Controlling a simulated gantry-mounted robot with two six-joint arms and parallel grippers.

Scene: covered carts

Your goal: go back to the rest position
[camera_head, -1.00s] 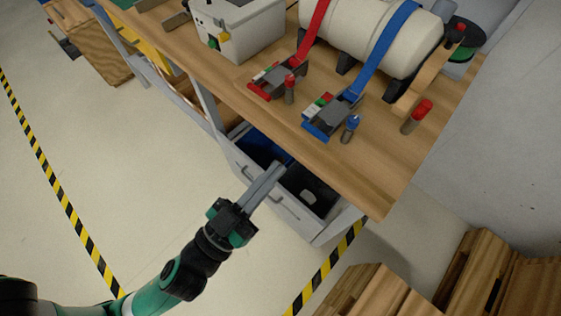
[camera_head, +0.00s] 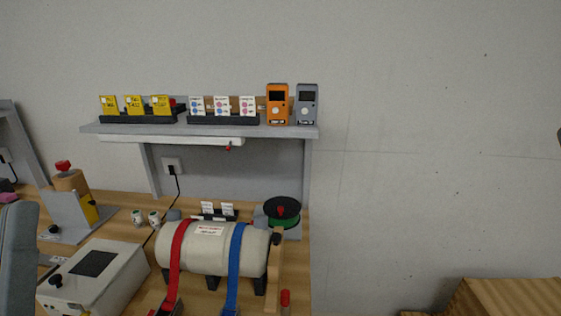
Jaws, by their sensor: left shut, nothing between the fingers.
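Only part of my left gripper (camera_head: 18,262) shows, as a grey finger shape standing upright at the lower left edge of the head view. It is close to the camera, shut and holding nothing. It stands in front of the left part of the workbench (camera_head: 120,208) and hides some of it. The rest of the left arm is out of the frame. My right gripper is not in view.
A cream tank (camera_head: 205,250) with a red strap (camera_head: 177,262) and a blue strap (camera_head: 234,268) lies on the bench. A white box (camera_head: 98,275) stands close to my left gripper. A shelf (camera_head: 200,130) carries cards and two handheld devices.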

